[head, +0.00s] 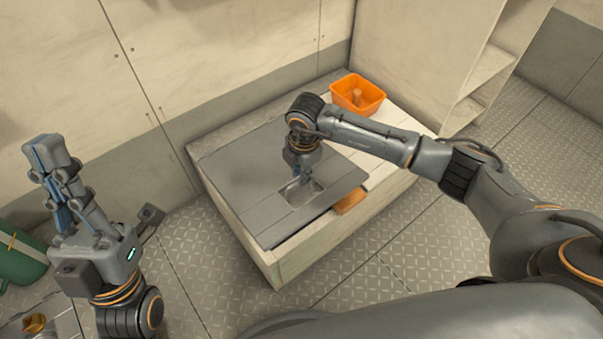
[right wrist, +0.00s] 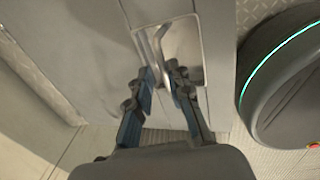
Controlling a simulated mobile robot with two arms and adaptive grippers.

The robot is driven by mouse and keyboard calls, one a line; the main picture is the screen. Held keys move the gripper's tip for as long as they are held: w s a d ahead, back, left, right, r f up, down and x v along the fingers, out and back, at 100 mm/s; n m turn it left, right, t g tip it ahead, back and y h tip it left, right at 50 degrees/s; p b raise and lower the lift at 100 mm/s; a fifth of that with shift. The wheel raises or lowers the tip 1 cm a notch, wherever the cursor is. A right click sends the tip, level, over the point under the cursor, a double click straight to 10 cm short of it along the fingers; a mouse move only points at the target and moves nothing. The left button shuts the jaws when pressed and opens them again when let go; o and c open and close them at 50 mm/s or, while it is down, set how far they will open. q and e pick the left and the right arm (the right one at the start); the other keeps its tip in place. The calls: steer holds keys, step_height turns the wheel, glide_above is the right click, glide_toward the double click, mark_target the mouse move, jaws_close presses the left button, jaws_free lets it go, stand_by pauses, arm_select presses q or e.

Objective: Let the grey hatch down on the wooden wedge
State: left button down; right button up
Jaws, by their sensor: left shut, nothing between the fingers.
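The grey hatch (head: 262,190) lies nearly flat over the top of a pale box in the head view. Its recessed metal handle shows in the right wrist view (right wrist: 155,48). The wooden wedge (head: 350,201) sticks out from under the hatch's right edge; I cannot tell whether the two touch. My right gripper (head: 306,183) is at the handle recess, and in the right wrist view its fingertips (right wrist: 162,78) are closed around the handle bar. My left gripper (head: 46,153) is shut and empty, raised at the far left, well away from the hatch.
An orange bin (head: 358,92) stands on the box's back corner. A pale shelf unit (head: 480,75) stands at the back right. A green container (head: 22,258) is at the left edge. Bare tread-plate floor (head: 375,265) lies in front and to the right of the box.

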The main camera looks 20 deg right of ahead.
steer(key=shift+o, duration=0.3)
step_height(320, 180, up, 12)
steer(key=s, duration=0.1)
steer(key=shift+d, duration=0.15)
steer(key=shift+f, duration=0.1)
stand_by(0.5)
